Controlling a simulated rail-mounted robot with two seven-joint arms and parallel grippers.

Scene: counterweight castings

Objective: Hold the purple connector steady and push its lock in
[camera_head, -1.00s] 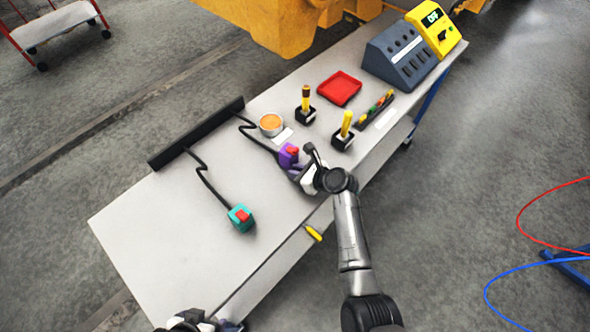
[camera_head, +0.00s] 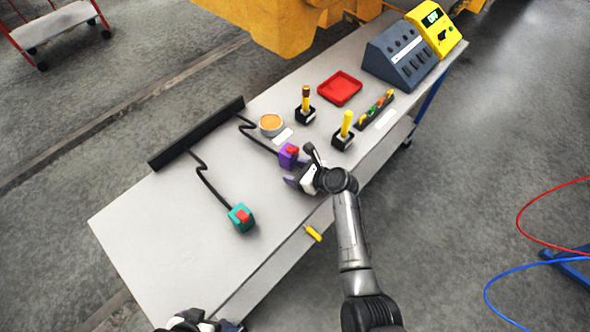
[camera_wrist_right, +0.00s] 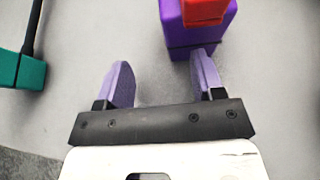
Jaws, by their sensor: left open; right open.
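The purple connector (camera_head: 288,159) with its red lock (camera_head: 292,150) on top stands on the bench at the end of a black cable. My right gripper (camera_head: 296,174) is open, just on the near side of the connector. In the right wrist view, the purple connector (camera_wrist_right: 205,37) and red lock (camera_wrist_right: 203,10) lie ahead, off to the right of the gap between the open fingers (camera_wrist_right: 163,75). The right finger overlaps the connector's lower edge; I cannot tell whether they touch. My left gripper (camera_head: 205,322) is at the bottom edge, partly cut off, away from the connector.
A teal connector (camera_head: 240,219) with a red lock stands to the left on another cable. The bench's (camera_head: 165,250) left part is clear.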

